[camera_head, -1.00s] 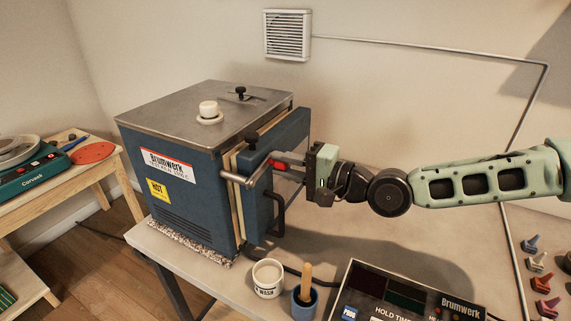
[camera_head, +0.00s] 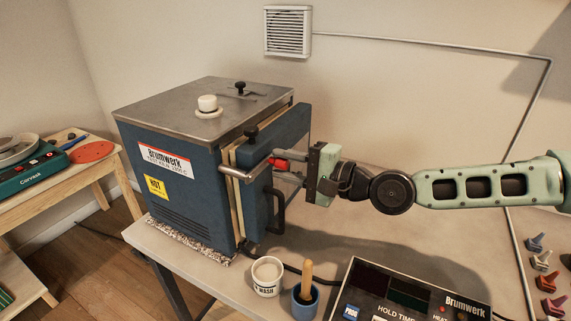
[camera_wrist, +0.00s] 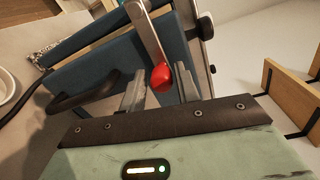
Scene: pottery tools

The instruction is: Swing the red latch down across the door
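The kiln (camera_head: 185,170) is a blue box with a grey metal top, and its blue door (camera_head: 290,125) is on the right side. The latch is a grey metal bar (camera_head: 240,175) with a red knob (camera_head: 280,164) at its end. The bar slants up toward my gripper. In the wrist view the red knob (camera_wrist: 161,77) sits between my two fingers, with small gaps showing beside it. My gripper (camera_head: 292,168) is open around the knob; the wrist view shows its fingers (camera_wrist: 162,92) apart. Whether either finger touches the knob cannot be told.
A dark door handle (camera_head: 279,212) hangs below the latch. A white cup (camera_head: 267,276), a blue pot with a wooden-handled tool (camera_head: 305,298) and a control box (camera_head: 405,295) stand in front on the table. Several small coloured pieces (camera_head: 545,283) lie at right.

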